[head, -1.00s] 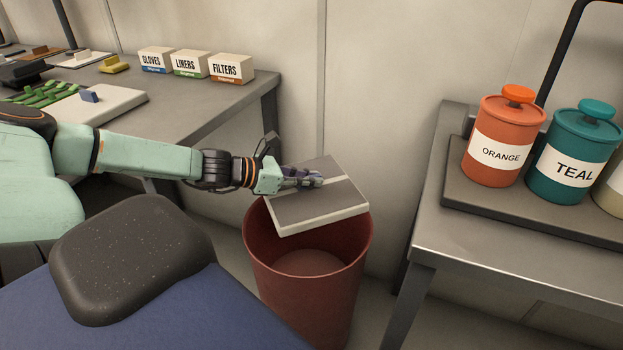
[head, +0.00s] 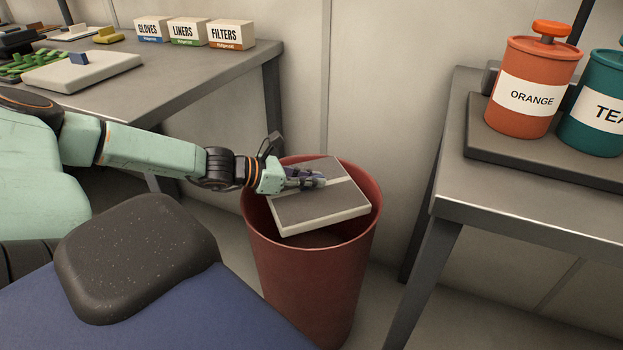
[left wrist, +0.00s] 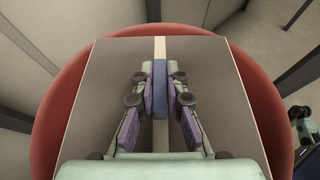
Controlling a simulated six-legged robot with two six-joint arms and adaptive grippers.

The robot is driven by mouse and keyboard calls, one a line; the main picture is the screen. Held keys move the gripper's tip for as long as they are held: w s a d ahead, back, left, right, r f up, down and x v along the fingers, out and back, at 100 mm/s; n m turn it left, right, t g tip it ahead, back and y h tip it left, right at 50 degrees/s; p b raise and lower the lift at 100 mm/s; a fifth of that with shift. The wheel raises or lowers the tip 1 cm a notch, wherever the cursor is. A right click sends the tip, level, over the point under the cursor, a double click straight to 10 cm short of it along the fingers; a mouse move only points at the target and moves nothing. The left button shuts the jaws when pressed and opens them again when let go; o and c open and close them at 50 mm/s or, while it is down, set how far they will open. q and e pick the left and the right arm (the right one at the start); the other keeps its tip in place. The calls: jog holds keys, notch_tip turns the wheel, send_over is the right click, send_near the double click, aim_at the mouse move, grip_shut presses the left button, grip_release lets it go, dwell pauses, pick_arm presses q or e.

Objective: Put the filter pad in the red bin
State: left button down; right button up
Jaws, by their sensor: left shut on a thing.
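The filter pad (head: 330,205) is a flat square slab with a grey top, a pale edge and a pale stripe across it. It is over the mouth of the red bin (head: 313,285), within the rim's outline in the head view. In the left wrist view the pad (left wrist: 215,75) covers most of the round red bin (left wrist: 272,110). My left gripper (head: 318,180) is shut on the blue grip (left wrist: 160,85) at the middle of the pad's stripe. Whether the pad touches the rim I cannot tell.
A grey table (head: 470,200) at right bears a tray (head: 480,150) with an orange canister (head: 530,70) and a teal canister (head: 603,85). At left a grey bench (head: 190,80) holds labelled boxes (head: 230,33) and a white pad (head: 82,70). The bin stands between them.

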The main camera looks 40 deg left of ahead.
pick_arm(q)
jog(key=shift+f, duration=0.5)
jog(key=shift+w+a+f+b, duration=0.1)
jog(key=shift+f+b, duration=0.2)
jog(key=shift+b, duration=0.1)
jog(key=shift+r, duration=0.15)
jog(key=c, duration=1.8)
grip_release()
jog(key=o, duration=0.5)
